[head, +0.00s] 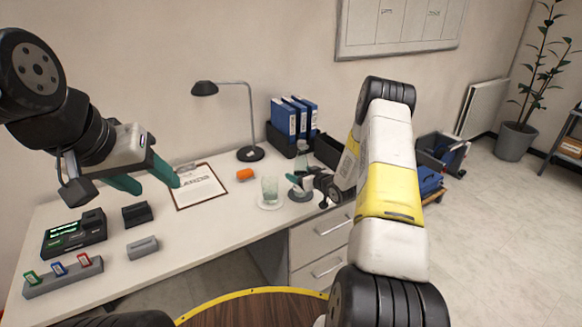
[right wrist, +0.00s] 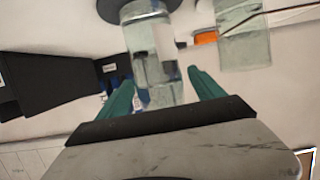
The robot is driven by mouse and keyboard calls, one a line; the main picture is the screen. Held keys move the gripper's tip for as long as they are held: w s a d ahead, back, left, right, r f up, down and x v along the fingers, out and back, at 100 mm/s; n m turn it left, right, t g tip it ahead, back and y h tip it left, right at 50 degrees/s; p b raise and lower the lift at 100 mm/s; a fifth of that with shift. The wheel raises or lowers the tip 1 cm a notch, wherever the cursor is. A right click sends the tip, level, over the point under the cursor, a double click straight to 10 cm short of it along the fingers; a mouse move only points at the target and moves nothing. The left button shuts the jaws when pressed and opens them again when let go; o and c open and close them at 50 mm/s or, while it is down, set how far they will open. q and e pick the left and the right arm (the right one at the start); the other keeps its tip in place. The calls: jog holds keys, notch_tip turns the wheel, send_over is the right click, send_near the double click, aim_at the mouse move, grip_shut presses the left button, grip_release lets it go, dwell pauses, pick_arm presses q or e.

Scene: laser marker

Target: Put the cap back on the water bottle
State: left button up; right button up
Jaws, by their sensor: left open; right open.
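The clear water bottle (head: 302,160) stands upright on the desk towards the right end, partly hidden by my right gripper. My right gripper (head: 298,181) is open at the bottle. In the right wrist view the bottle (right wrist: 152,55) shows between the two spread green fingers (right wrist: 165,92), with gaps on either side. I cannot make out a cap in either view. My left gripper (head: 150,181) is open and empty, raised over the left part of the desk beside the clipboard.
A glass (head: 270,188) on a pale coaster stands close left of the bottle. An orange object (head: 244,174), a black lamp (head: 250,154), blue binders (head: 285,120) and a clipboard (head: 199,190) are on the desk. Small devices (head: 75,233) fill the left end. The front middle is clear.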

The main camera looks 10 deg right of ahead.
jog(key=v, duration=1.2)
jog(key=s+a+r+m+g+h, duration=0.1)
jog(key=s+r+g+h, duration=0.15)
jog(key=r, duration=0.75)
jog(key=s+r+m+g+h, duration=0.1)
jog(key=s+r+h, duration=0.15)
jog(key=r, duration=0.85)
jog(key=s+a+r+g, duration=0.1)
jog(key=s+a+r, duration=0.1)
jog(key=s, duration=0.7)
jog(key=s+a+r+m+g+y, duration=0.1)
jog(key=s+a+r, duration=0.2)
jog(key=s, duration=0.7)
jog(key=s+a+r+g+y, duration=0.1)
jog(key=s+a+r+g, duration=0.1)
jog(key=s+a, duration=0.4)
jog(key=s+r, duration=0.1)
jog(key=s, duration=0.2)
jog(key=shift+s, duration=0.25)
jog(key=shift+r, duration=0.15)
